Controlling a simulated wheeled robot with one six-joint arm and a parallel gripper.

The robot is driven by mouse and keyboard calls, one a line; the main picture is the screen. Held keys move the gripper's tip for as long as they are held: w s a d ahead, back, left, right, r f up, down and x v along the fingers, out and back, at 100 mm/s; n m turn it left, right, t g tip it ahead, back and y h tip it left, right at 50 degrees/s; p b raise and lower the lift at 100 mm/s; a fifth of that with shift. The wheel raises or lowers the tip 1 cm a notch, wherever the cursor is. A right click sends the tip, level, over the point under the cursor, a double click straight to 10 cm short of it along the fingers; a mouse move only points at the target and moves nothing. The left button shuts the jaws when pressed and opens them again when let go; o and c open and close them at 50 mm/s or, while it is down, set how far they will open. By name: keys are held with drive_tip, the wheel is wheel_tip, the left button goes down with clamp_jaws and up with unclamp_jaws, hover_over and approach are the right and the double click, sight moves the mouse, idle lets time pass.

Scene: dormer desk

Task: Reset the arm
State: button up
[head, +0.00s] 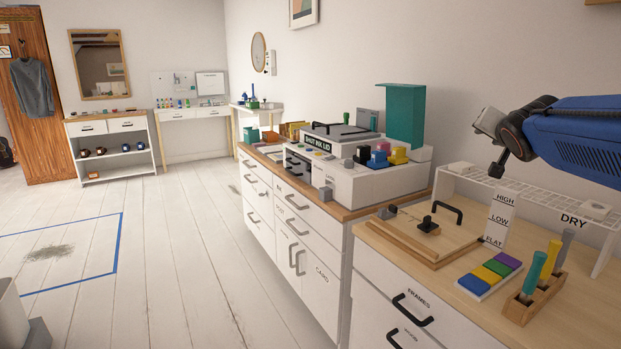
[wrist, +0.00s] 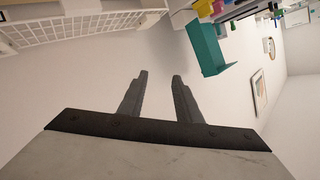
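My arm, with a blue link, reaches in from the right in the head view. My gripper (head: 500,160) hangs above the right-hand counter, close to the white wire rack (head: 530,190) marked DRY. In the wrist view my gripper (wrist: 158,76) shows two dark fingers standing apart with only pale wall between them. It is open and empty. The wrist view looks tilted, with the rack (wrist: 75,30) at upper left and a teal box (wrist: 207,50) at upper right.
The right counter holds a wooden frame board (head: 425,235), coloured blocks (head: 490,275) and a wooden holder (head: 535,295) with upright handles. A white unit (head: 340,170) labelled SHUT INK LID stands on the left counter, with a teal box (head: 405,115) on it. The floor (head: 190,260) at left is mostly clear.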

drive_tip(key=s+a+f+n+g+y, duration=0.1)
drive_tip(key=s+a+f+n+g, duration=0.2)
drive_tip(key=s+f, duration=0.7)
drive_tip(key=s+a+f+n+g+y, duration=0.2)
drive_tip(key=s+a+f, duration=0.5)
drive_tip(key=s+f, duration=0.4)
drive_tip(key=s+a+f+n+g+y, duration=0.1)
drive_tip(key=s+a+f+n+g, duration=0.3)
drive_tip(key=s+f, duration=0.7)
drive_tip(key=s+a, duration=0.1)
drive_tip(key=s, duration=0.2)
drive_tip(key=shift+a+f+g+y, duration=0.15)
drive_tip(key=shift+a+g+y, duration=0.15)
